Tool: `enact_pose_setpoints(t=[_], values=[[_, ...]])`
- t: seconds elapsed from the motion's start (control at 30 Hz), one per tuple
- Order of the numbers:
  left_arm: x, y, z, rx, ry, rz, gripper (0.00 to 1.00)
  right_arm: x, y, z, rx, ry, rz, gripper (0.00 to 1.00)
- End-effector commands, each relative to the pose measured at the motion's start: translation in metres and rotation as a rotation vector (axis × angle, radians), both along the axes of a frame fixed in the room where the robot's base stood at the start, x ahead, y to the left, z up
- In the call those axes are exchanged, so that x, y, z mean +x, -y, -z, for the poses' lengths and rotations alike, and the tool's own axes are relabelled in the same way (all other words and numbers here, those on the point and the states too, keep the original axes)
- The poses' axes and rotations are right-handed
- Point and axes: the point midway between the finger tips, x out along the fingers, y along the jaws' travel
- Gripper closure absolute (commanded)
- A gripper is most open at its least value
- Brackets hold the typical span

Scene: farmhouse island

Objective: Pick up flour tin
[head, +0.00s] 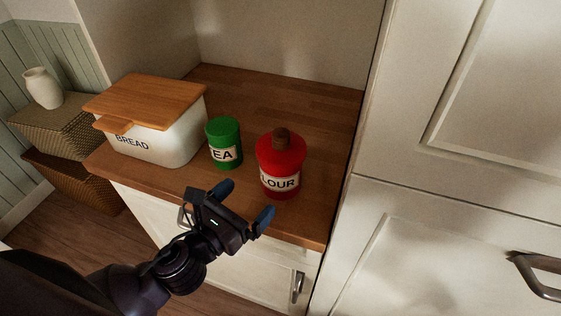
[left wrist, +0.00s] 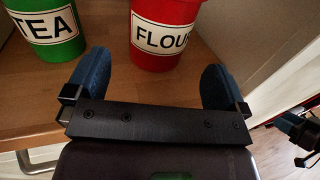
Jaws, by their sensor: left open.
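The red flour tin (head: 280,160) stands upright on the wooden counter, with a brown knob on its lid and a white label. Its lower part shows in the left wrist view (left wrist: 160,40), top centre. My left gripper (head: 245,202) is open and empty at the counter's front edge, in front of the tin and apart from it. In the left wrist view its two blue fingers (left wrist: 157,80) are spread, with the tin ahead between their directions. A dark mechanical part at that view's right edge may be my right gripper (left wrist: 302,132); its jaws cannot be made out.
A green tea tin (head: 224,145) stands close left of the flour tin. A white bread bin (head: 165,145) with a wooden lid is farther left. A tall white cabinet (head: 400,220) borders the counter (head: 325,110) on the right. The counter behind the tins is clear.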

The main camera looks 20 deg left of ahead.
Motion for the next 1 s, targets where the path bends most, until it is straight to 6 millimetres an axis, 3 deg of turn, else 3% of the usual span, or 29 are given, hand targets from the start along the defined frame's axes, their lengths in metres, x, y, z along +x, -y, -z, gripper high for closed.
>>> enact_pose_setpoints(t=[0.4, 0.63, 1.0], values=[[0.046, 0.015, -0.002, -0.003, 0.001, 0.000, 0.00, -0.017, 0.002, 0.002, 0.001, -0.028, 0.009, 0.57], [0.057, 0.019, -0.003, -0.003, 0.001, -0.001, 0.00, -0.014, 0.001, 0.000, 0.001, -0.024, 0.007, 0.57], [0.096, 0.034, -0.005, -0.003, -0.002, -0.001, 0.00, -0.005, 0.000, -0.008, 0.001, -0.005, 0.002, 0.57]])
